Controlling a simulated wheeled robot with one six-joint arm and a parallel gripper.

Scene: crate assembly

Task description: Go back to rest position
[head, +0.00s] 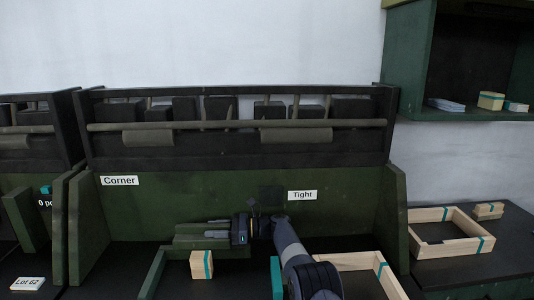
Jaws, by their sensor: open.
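My gripper (214,228) is in the head view at the lower middle, at the end of my arm, which reaches in from the bottom right of centre. Its fingers point left, apart, with nothing seen between them. It is in front of the green back panel, above and slightly right of a small wooden block (200,265) with a teal stripe. A dark green fixture (185,240) stands close by the fingers; I cannot tell if they touch. My arm hides part of a wooden frame (372,258) to its right.
A dark rack (240,150) spans the back above the bench. Green side walls (90,225) bound the station left and right. On the right table are a wooden frame (423,214) and a small stack (488,210). A green shelf (460,116) hangs upper right.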

